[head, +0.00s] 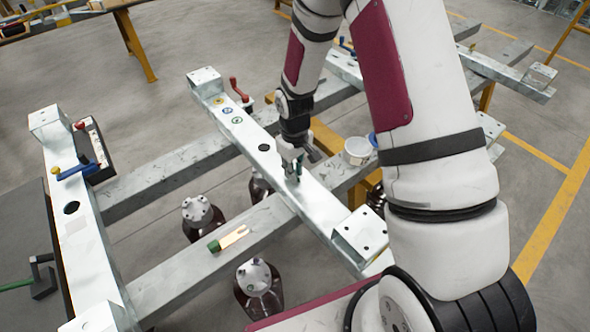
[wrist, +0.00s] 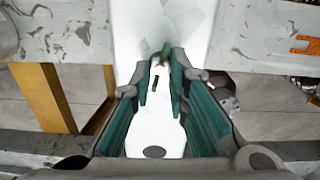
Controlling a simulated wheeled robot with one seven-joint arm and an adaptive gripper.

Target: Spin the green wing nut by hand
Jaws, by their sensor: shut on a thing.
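My gripper (head: 293,168) points down at the middle galvanized beam (head: 262,146) in the head view. In the wrist view its two teal-padded fingers (wrist: 163,62) converge over the bright beam face (wrist: 150,125). The green wing nut (wrist: 167,48) shows as a small green piece at the fingertips, and the fingers are closed on it. A second small dark green mark lies on the white face just below it; I cannot tell what it is. In the head view the wing nut is mostly hidden by the gripper.
A red-handled crank (head: 238,90) and round stickers sit at the beam's far end. A blue-handled lever (head: 76,171) is on the left beam. A green-handled tool (head: 229,238) lies on a cross beam, with dark flanged bottles nearby. A white tub (head: 357,151) stands right of my gripper.

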